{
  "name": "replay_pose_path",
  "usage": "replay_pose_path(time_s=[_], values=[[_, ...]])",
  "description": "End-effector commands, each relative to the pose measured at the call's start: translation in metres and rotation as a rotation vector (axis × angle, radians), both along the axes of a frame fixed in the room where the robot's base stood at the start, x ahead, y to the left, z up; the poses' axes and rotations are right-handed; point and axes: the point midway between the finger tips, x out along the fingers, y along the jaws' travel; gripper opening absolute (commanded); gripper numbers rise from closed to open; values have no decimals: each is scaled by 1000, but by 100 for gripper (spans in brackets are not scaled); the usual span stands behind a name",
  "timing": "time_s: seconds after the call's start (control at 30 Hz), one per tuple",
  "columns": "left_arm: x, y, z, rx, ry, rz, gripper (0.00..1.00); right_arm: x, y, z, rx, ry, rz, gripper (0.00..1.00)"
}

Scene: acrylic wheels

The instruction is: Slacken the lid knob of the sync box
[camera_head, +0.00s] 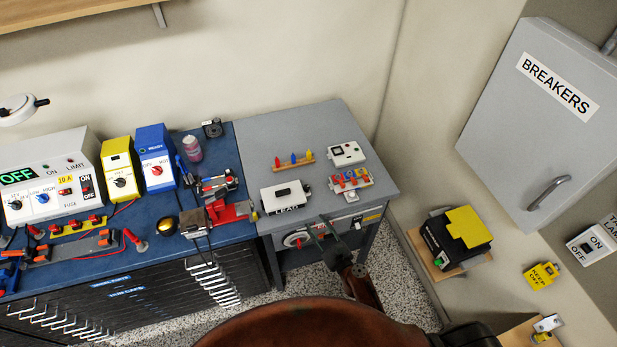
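No label that I can read names the sync box, so I cannot tell which box it is. A white box (286,196) marked LEAD, with a black handle on top, sits at the front left of the grey table. A smaller white box (347,153) with dark parts on its top stands at the table's back right. My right gripper (321,224) is at the table's front edge, to the right of and below the LEAD box. Its two dark fingers look apart with nothing between them. My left gripper is not in view.
The grey table (290,135) also holds pegs in a wooden rack (293,161) and a coloured-knob block (350,180). Left, the blue bench is crowded. Right, a black box with a yellow top (468,227) stands below the breaker cabinet (550,120).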

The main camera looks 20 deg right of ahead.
Motion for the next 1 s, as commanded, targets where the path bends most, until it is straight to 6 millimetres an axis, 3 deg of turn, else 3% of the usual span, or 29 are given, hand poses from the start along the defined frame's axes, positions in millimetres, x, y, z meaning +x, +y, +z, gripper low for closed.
replay_pose_path(time_s=[0.03,0.2,0.43,0.8,1.0], values=[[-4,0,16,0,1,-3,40,7,-2,30,80,-9,-26,36],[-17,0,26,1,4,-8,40,19,-9,64,283,-15,-90,36],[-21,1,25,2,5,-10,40,40,-9,68,342,-14,-107,36],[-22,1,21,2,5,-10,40,109,0,67,339,-14,-106,36],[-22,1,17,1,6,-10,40,134,3,67,336,-14,-106,36]])
